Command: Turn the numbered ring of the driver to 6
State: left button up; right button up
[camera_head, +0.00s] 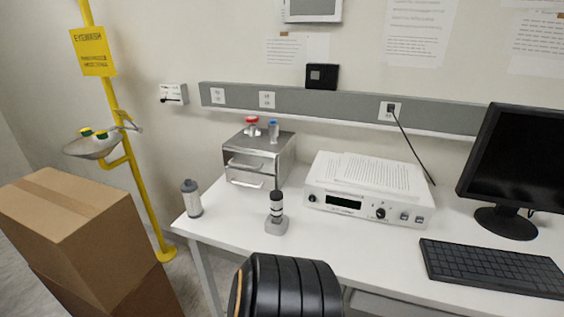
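What looks like the driver (277,202) stands upright on the white table near its front edge, in a small grey stand (276,225). It is a short dark cylinder with a lighter band around it. Any numbers on its ring are too small to read. Neither of my grippers shows in the head view, and nothing is seen touching the driver.
A grey bottle (191,198) stands left of the driver. A metal drawer box (258,160), white instrument (368,190), keyboard (490,267) and monitor (525,155) stand on the table (225,222). A black ribbed object (285,287) fills the bottom middle. Cardboard boxes (80,240) stand left.

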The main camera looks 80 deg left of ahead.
aim_at(275, 213)
jog(key=u, duration=2.7)
jog(key=j+z, duration=0.2)
jog(key=z, duration=0.15)
jog(key=j+z, duration=0.2)
jog(key=z, duration=0.15)
jog(key=j+z, duration=0.2)
jog(key=z, duration=0.15)
jog(key=k+j+z, duration=0.1)
jog(key=j, duration=0.3)
jog(key=k+j+z, duration=0.1)
jog(key=j, duration=0.3)
jog(key=k+j, duration=0.3)
jog(key=k+j+z, duration=0.15)
jog(key=j, duration=0.35)
jog(key=k+j+z, duration=0.1)
jog(key=j, duration=0.25)
jog(key=k, duration=0.1)
